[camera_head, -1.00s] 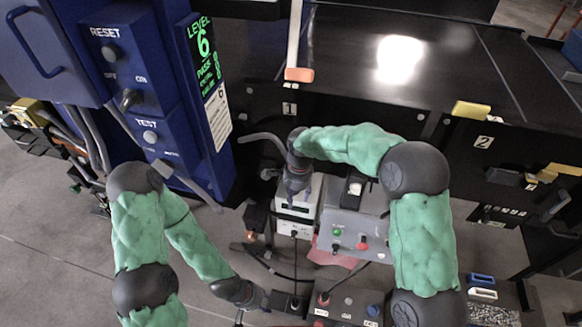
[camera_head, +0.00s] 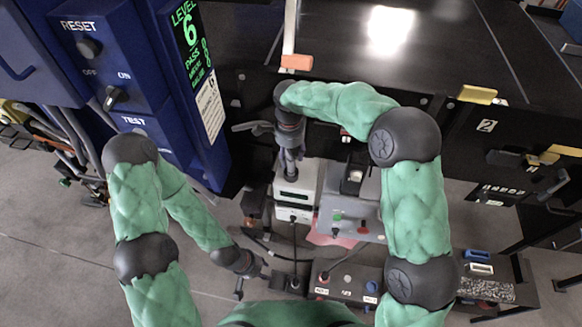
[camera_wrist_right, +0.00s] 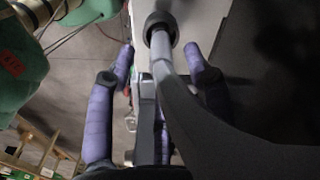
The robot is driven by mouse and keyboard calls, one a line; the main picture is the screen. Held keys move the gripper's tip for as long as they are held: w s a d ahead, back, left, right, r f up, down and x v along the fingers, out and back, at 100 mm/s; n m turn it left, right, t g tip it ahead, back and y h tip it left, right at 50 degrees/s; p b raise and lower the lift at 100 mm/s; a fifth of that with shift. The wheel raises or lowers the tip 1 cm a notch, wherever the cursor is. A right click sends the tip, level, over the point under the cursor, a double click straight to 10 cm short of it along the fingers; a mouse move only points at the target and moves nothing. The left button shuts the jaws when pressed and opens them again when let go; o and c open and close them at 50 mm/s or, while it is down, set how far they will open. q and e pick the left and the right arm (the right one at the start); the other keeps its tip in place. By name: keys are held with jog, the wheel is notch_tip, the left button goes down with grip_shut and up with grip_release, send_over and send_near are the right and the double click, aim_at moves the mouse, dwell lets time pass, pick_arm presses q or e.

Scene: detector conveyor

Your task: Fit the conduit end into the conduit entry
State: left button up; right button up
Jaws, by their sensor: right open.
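A bent grey conduit (camera_head: 252,127) sticks out to the left beside my right wrist in the head view. In the right wrist view, a grey tube that appears to be the conduit (camera_wrist_right: 164,60) runs between my fingers to a dark round collar (camera_wrist_right: 160,24), which may be the conduit entry. I cannot tell whether the tube is seated in it. My right gripper (camera_wrist_right: 163,62) has its purple fingers apart on either side of the tube. In the head view, it (camera_head: 290,172) points down at a white box (camera_head: 293,205). My left gripper (camera_head: 253,283) is open and appears empty, low at centre-left.
A blue cabinet (camera_head: 190,150) with switches and a green display stands at left. A black conveyor (camera_head: 350,50) fills the back. A grey control box (camera_head: 365,200) stands right of the white box, and a dark button panel (camera_head: 345,290) lies in front. Floor is clear at lower left.

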aim_at(291, 166)
jog(key=shift+d+f, duration=0.15)
jog(key=shift+f, duration=1.4)
jog(key=shift+d+f, duration=0.1)
jog(key=shift+f, duration=1.4)
grip_shut()
